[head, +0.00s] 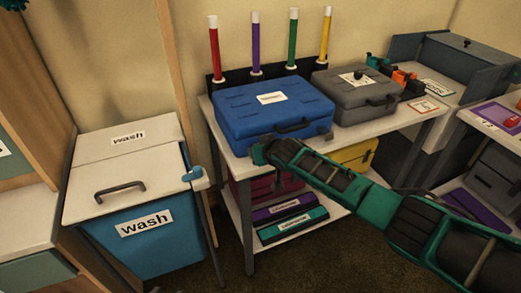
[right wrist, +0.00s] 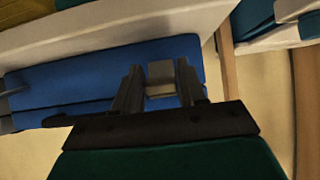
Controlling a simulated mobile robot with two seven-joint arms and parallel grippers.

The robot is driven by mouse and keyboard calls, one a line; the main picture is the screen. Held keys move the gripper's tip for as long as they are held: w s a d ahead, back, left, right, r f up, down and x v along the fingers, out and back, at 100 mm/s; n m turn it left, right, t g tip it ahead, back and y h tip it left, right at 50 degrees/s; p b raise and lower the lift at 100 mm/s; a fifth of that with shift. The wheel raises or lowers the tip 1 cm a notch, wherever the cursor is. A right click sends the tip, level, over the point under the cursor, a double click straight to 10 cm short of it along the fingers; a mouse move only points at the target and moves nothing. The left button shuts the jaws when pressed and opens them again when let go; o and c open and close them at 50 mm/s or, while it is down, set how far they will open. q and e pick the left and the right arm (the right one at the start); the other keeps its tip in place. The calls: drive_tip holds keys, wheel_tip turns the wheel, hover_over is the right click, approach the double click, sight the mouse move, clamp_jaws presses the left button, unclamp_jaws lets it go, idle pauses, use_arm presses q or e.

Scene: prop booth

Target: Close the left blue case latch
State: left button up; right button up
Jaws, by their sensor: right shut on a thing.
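The blue case (head: 274,105) lies on the white table with its lid down and a white label on top. It also shows in the right wrist view (right wrist: 60,82). My right gripper (head: 257,153) is at the lower left of the case's front, and its arm reaches in from the right. In the right wrist view, its fingers (right wrist: 159,80) are shut on a small grey piece, which looks like the left latch (right wrist: 160,88), against the blue front. In the head view the gripper hides this latch. My left gripper is not in view.
A grey case (head: 350,98) stands right of the blue one. Red, purple, green and yellow sticks stand behind. A blue wash bin (head: 150,238) is at the left. Dark red and yellow cases (head: 352,154) and labelled boxes (head: 290,227) sit on the shelf below.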

drive_tip(key=o, duration=1)
drive_tip(key=shift+v, duration=6.45)
drive_tip(key=shift+f, duration=0.1)
